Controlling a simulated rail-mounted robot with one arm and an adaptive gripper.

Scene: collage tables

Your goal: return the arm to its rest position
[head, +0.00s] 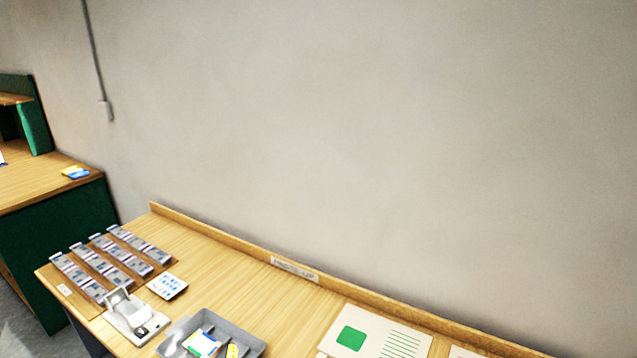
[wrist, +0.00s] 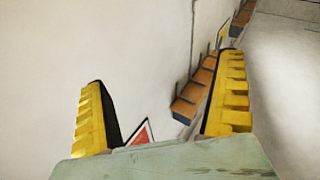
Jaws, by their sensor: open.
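My gripper (wrist: 158,105) shows in the wrist view, with its two yellow ribbed fingers wide apart and nothing between them. It is open and points toward a pale wall (wrist: 140,40). A red and white triangle shape (wrist: 140,134) shows low between the fingers, partly hidden by the gripper body. My arm and gripper do not show in the head view.
In the head view a wooden table (head: 235,270) holds racks of small pieces (head: 110,262), a white device (head: 132,318), a grey tray (head: 258,346) and a printed board (head: 375,338). A green-sided desk (head: 60,235) stands left. In the wrist view, a wooden shelf (wrist: 190,100) lies beside the right finger.

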